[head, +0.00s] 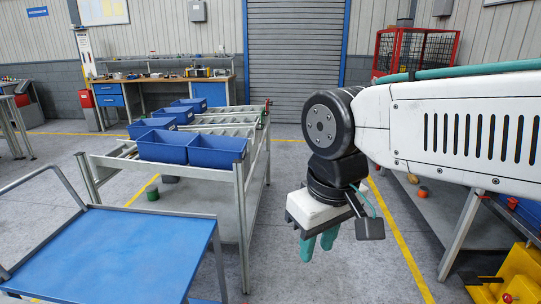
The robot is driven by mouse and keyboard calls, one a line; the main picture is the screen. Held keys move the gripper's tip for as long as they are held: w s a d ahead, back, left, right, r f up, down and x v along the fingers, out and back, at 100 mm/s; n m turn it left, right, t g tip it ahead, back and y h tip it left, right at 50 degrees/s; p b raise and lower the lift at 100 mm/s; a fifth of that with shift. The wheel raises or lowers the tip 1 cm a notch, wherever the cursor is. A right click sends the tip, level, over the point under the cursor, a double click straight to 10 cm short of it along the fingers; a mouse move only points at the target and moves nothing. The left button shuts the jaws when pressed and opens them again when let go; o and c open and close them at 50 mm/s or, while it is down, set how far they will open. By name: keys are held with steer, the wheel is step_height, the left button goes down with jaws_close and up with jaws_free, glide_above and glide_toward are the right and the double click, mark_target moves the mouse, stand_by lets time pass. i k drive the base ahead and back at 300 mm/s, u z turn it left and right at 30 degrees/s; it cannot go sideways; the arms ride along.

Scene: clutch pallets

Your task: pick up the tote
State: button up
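Several blue totes stand on a grey roller rack (240,178) left of the middle. Two sit side by side at its near end, a left front tote (163,148) and a right front tote (216,152). Others, such as a middle tote (150,127) and a back tote (175,114), stand behind them, partly hidden. The totes look alike. My gripper (318,244) hangs with its teal fingers pointing down, to the right of the rack and apart from every tote. Nothing shows between the fingers; their gap is too oblique to judge.
A blue-topped cart (130,255) stands at the near left, close to the rack. A workbench (160,80) and a red cage (415,50) stand at the back. A yellow object (510,280) is at the lower right. Grey floor (345,275) lies clear below my gripper.

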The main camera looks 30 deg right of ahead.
mark_target(219, 152)
steer(key=z, duration=1.5)
steer(key=i, duration=1.3)
steer(key=u, duration=0.45)
steer(key=i, duration=1.1)
steer(key=u, duration=0.55)
